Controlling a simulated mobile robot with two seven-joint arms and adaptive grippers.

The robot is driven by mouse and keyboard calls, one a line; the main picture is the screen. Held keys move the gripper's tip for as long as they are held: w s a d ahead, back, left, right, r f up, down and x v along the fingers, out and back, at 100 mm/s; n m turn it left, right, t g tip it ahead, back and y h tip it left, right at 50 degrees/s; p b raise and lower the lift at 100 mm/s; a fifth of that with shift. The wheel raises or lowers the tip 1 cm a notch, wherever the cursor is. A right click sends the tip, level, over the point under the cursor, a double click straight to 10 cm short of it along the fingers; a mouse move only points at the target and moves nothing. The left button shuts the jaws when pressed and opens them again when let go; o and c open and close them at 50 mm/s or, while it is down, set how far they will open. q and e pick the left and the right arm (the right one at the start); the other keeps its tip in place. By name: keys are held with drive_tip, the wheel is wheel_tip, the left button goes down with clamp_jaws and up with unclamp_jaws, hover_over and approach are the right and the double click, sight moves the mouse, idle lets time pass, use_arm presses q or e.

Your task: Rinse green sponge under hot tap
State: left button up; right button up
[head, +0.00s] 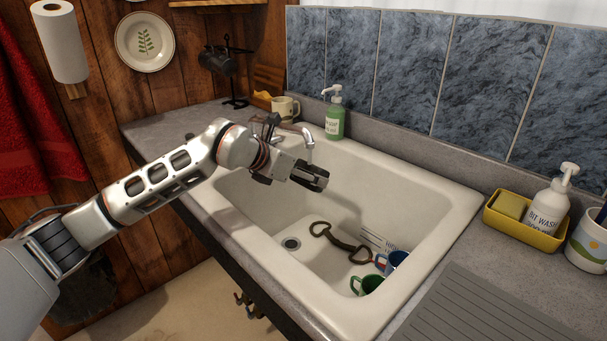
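A yellowish-green sponge (511,204) sits in a yellow caddy (524,236) on the counter right of the sink. The tap (305,133) stands at the back left of the white sink (408,188), its spout over the basin. My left gripper (318,179) is over the basin, just below and beside the spout. Its dark fingers are seen from the side, and I cannot tell whether they are open or hold anything. The arm hides part of the tap's base and handles. My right gripper is not in view.
A green soap bottle (335,121) and beige mug (286,107) stand behind. A bit wash bottle (548,207) is in the caddy. A ridged drainer (480,306) is clear.

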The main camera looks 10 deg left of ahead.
use_arm(q)
drive_tip(key=shift+d+r, duration=0.1)
idle(0.5)
drive_tip(key=shift+s+d, duration=0.3)
drive_tip(key=shift+d, duration=0.05)
drive_tip(key=shift+s+d+p, duration=0.2)
drive_tip(key=shift+d+p, duration=0.1)
drive_tip(key=shift+p, duration=0.1)
drive_tip(key=shift+w+a, duration=0.1)
drive_tip(key=shift+a, duration=0.05)
idle(0.4)
drive_tip(key=shift+w+a, duration=0.2)
drive_tip(key=shift+a, duration=0.1)
drive_tip(key=shift+w+a, duration=0.7)
drive_tip(key=shift+a, duration=0.35)
drive_tip(key=shift+d, duration=0.4)
drive_tip(key=shift+w+d, duration=0.2)
drive_tip(key=shift+d, duration=0.45)
